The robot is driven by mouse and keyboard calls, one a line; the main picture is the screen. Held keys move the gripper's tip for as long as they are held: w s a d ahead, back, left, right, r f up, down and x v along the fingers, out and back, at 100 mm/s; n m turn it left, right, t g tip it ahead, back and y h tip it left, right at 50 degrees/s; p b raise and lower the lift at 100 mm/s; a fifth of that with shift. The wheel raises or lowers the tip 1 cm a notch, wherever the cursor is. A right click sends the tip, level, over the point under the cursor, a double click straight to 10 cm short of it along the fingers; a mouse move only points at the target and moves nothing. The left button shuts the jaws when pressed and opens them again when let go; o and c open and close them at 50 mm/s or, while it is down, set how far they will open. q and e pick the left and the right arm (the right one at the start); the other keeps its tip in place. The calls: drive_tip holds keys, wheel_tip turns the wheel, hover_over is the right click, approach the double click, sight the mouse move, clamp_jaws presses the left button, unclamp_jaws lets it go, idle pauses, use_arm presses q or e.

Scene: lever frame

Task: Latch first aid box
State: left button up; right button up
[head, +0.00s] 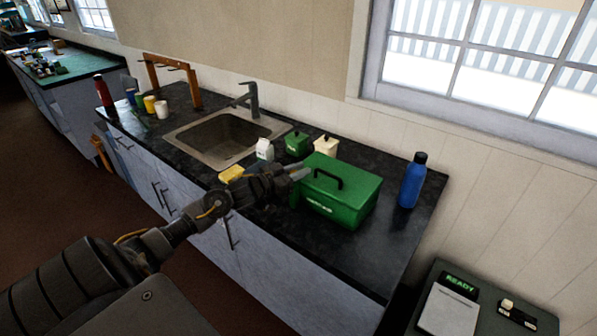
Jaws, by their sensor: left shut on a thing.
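The first aid box is a green box (338,206) with a black carry handle on its lid and small pale lettering on its front. It stands on the dark countertop, right of the sink. Its lid looks down, but the latch is too small to make out. My left gripper (300,173) reaches in from the left and is shut at the box's upper left edge. The fingers cover that edge, so the exact part held is hidden. My right gripper is not in view.
A blue bottle (412,181) stands right of the box. A small green container (297,144), a cream container (327,146) and a white carton (264,149) stand behind. A yellow item (231,174) lies near the sink (222,140). Countertop in front of the box is narrow.

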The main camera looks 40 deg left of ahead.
use_arm(q)
drive_tip(key=m+g+h+b, duration=0.1)
drive_tip(key=h, duration=0.1)
drive_tip(key=m+h+b, duration=0.1)
drive_tip(key=h, duration=0.1)
drive_tip(key=shift+d+f+m+g, duration=0.1)
drive_tip(key=shift+f+m+g, duration=0.1)
drive_tip(key=shift+m+g, duration=0.2)
drive_tip(key=shift+s+d+r+m+g+h+b, duration=0.1)
drive_tip(key=shift+d+m+g+h+b, duration=0.05)
drive_tip(key=shift+m+g+h+b, duration=0.7)
drive_tip(key=shift+s+d+r+m+g+h+b, duration=0.1)
drive_tip(key=shift+m+g+h+b, duration=0.4)
drive_tip(key=shift+h+b, duration=0.5)
drive_tip(key=o, duration=1)
